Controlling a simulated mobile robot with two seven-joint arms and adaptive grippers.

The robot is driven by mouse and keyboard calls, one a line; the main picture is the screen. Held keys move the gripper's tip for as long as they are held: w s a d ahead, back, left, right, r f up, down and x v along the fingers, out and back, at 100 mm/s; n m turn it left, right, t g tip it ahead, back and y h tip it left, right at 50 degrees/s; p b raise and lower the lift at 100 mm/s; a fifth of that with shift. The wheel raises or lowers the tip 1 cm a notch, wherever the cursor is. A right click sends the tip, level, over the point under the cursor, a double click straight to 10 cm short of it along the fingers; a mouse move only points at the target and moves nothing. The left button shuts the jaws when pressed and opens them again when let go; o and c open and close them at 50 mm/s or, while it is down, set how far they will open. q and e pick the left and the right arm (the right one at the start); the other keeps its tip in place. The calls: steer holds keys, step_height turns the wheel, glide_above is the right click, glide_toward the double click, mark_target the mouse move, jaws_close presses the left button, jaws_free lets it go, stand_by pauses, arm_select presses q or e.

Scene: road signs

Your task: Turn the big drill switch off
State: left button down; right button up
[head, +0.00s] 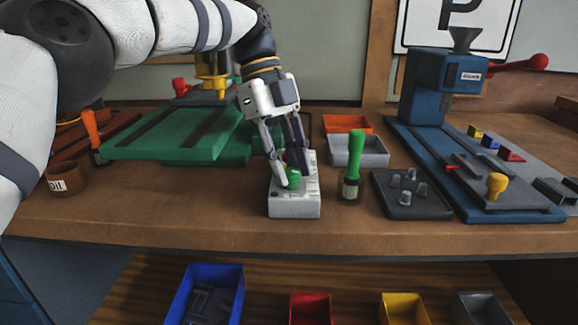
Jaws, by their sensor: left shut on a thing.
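A light grey switch box (294,207) stands on the workbench near the middle, in front of the green machine. A round green knob (293,178) sits on its top. My left gripper (292,180) reaches down from above, and its fingers are shut on the green knob. The fingers hide part of the knob and the back of the box. The knob's exact turn and the markings are too small to read. My right gripper is not in view.
A green-handled tool (354,160) stands upright just right of the box. A grey tray (358,151) and an orange tray (347,124) lie behind. A dark tray (410,205) and a blue press (437,88) are to the right. A brown pot (66,175) stands left.

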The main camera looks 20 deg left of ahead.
arm_select(q)
steer(key=shift+m, duration=0.4)
steer(key=c, duration=1.6)
jaws_free()
steer(key=shift+o, duration=0.2)
